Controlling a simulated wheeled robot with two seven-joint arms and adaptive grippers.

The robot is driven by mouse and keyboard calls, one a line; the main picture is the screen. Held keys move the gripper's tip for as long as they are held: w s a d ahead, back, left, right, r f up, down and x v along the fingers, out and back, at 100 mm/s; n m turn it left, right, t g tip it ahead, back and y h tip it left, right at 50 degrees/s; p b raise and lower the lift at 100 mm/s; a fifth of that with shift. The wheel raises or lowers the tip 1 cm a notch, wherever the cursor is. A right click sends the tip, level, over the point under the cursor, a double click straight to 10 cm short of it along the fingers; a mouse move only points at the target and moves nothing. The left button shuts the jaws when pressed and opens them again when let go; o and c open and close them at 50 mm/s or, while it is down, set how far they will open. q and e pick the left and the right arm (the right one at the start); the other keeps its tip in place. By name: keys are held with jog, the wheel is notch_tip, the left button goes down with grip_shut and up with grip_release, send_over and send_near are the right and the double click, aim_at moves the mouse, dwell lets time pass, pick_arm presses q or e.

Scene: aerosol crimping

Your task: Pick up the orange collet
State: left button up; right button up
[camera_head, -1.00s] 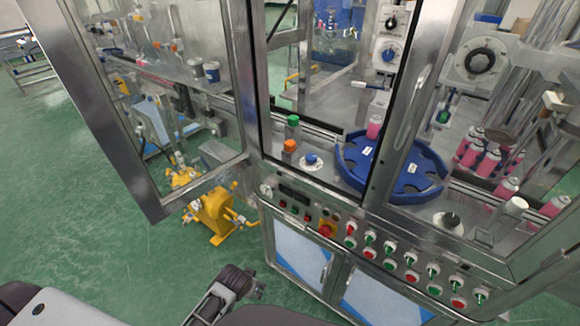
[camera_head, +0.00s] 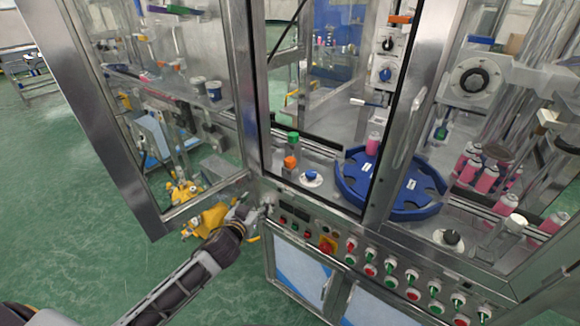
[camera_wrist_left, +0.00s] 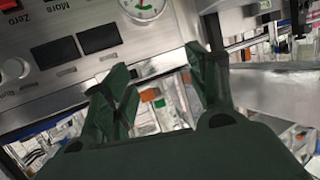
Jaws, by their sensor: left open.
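The orange collet (camera_head: 290,162) stands on the machine's metal deck, inside the open doorway, next to a green-topped piece (camera_head: 293,139) and a blue knob-like piece on a white disc (camera_head: 311,177). My left gripper (camera_head: 266,209) is at the machine's front panel edge, below and left of the collet, apart from it. In the left wrist view its two dark fingers (camera_wrist_left: 158,82) are spread with nothing held between them. A small orange patch shows between them there; I cannot tell whether it is the collet. My right gripper is not in view.
The open glass door (camera_head: 190,100) stands left of the doorway. A blue rotary plate (camera_head: 352,190) lies to the collet's right. The button panel (camera_head: 385,262) runs along the front. A yellow machine (camera_head: 207,220) stands on the floor behind my left arm.

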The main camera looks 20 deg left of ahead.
aim_at(286, 163)
pick_arm(q)
jog(key=w+d+r+m+t+h, duration=0.1)
jog(key=w+r+m+t+h, duration=0.1)
jog(key=w+r+h, duration=0.3)
jog(key=shift+d+r+m+h, duration=0.35)
jog(key=shift+r+m+h, duration=0.35)
jog(key=shift+r+m, duration=0.2)
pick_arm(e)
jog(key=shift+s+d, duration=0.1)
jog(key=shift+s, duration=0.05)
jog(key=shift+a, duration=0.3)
pick_arm(q)
jog(key=shift+w, duration=0.1)
jog(key=shift+p+x, duration=0.5)
jog(key=shift+x, duration=3.7)
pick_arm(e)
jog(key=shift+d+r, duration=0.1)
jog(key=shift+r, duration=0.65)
